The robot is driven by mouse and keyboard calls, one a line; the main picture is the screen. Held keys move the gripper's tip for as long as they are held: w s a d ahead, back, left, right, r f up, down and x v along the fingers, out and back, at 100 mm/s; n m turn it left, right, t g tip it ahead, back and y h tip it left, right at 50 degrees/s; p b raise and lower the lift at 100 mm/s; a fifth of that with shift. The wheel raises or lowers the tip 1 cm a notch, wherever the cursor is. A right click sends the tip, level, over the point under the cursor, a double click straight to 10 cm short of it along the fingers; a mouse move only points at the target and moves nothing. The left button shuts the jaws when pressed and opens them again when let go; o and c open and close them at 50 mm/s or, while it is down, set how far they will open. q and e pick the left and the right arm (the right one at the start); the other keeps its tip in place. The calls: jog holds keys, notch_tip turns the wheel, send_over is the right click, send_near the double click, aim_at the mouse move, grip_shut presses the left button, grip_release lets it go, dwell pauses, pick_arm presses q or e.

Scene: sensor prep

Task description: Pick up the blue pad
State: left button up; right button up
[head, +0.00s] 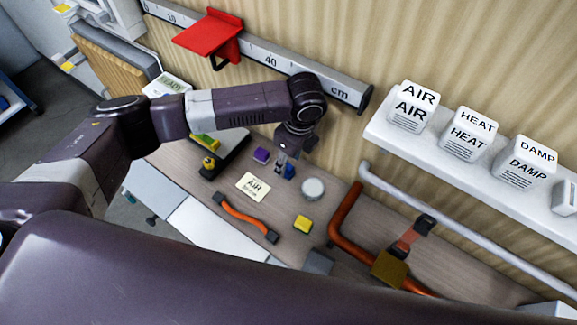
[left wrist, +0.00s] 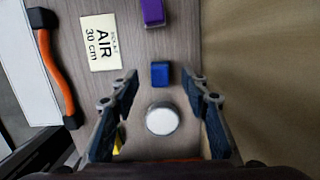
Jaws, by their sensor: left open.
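The blue pad (left wrist: 160,74) is a small blue block on the wooden bench. In the left wrist view it lies just beyond and between the fingertips, near the middle. In the head view the blue pad (head: 289,171) shows partly beside my left gripper (head: 284,160), which hangs over it pointing down. My left gripper also shows in the left wrist view (left wrist: 162,82), its fingers wide apart with nothing between them. I cannot tell the exact height above the pad. My right gripper is not in view.
Near the pad are a purple block (head: 261,156), a round white disc (head: 313,189), a yellow block (head: 302,224) and an AIR card (head: 254,186). An orange-handled strap (head: 246,218) lies in front. An orange pipe (head: 345,225) runs at right. A wall shelf (head: 440,145) holds labelled boxes.

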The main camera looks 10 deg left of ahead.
aim_at(288, 166)
pick_arm(q)
notch_tip(288, 166, down, 2)
jog(key=shift+f+p, duration=0.2)
jog(key=shift+p, duration=0.1)
jog(key=shift+f, duration=0.3)
jog(key=shift+a+f, duration=0.1)
grip_shut()
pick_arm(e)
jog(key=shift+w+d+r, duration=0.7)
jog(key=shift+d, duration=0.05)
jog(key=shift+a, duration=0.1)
